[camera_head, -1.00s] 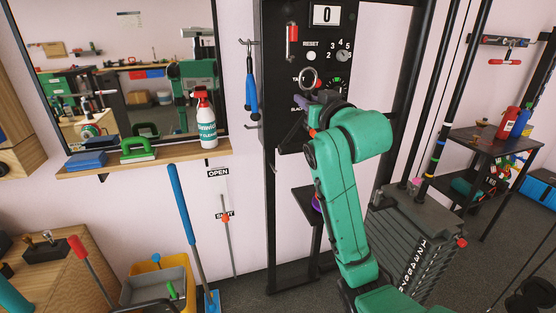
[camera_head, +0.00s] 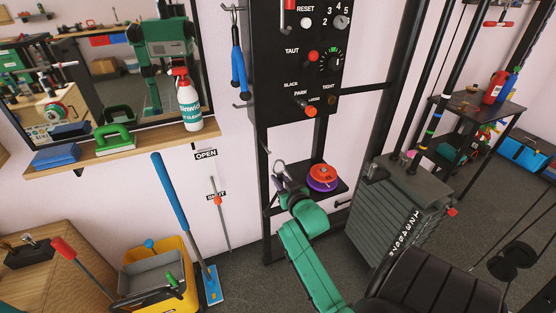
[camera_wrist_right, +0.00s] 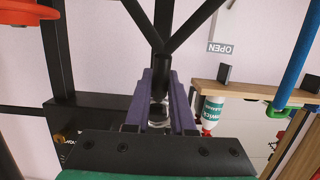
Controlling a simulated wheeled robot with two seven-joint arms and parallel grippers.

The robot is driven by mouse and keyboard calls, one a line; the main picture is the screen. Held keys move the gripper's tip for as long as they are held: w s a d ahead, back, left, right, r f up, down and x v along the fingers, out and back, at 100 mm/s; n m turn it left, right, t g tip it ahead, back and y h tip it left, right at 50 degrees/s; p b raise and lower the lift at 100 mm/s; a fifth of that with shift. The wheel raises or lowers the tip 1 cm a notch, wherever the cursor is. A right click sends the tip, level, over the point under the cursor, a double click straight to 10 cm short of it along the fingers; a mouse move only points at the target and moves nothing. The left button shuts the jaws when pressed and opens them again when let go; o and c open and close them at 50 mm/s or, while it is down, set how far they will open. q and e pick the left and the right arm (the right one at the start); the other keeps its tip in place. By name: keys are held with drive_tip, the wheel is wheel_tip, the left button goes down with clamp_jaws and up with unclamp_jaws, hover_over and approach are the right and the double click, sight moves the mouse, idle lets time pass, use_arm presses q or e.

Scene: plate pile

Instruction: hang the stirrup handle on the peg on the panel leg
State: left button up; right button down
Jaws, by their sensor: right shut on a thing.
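In the right wrist view the purple fingers (camera_wrist_right: 160,88) close around a partly hidden pale piece (camera_wrist_right: 158,111). The gripper is low, close in front of the black panel leg (camera_head: 266,205). A small peg (camera_head: 267,152) seems to stick out of the leg just above and left of the ring. I cannot tell whether the ring touches it. My left gripper is out of view.
A small shelf (camera_head: 333,185) with red and purple discs (camera_head: 323,174) is right of the gripper. The control panel (camera_head: 300,70) with knobs is above. The weight stack (camera_head: 400,215) stands right. Blue-handled pliers (camera_head: 238,72) hang left.

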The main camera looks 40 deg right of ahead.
drive_tip(key=shift+w+d+b, duration=0.25)
drive_tip(key=shift+w+b, duration=0.2)
drive_tip(key=shift+w, duration=0.1)
drive_tip(key=b+x, duration=0.5)
drive_tip(key=x, duration=0.3)
drive_tip(key=shift+w+b, duration=0.3)
drive_tip(key=shift+b, duration=0.1)
drive_tip(key=shift+f, duration=0.1)
drive_tip(key=c, duration=0.7)
unclamp_jaws()
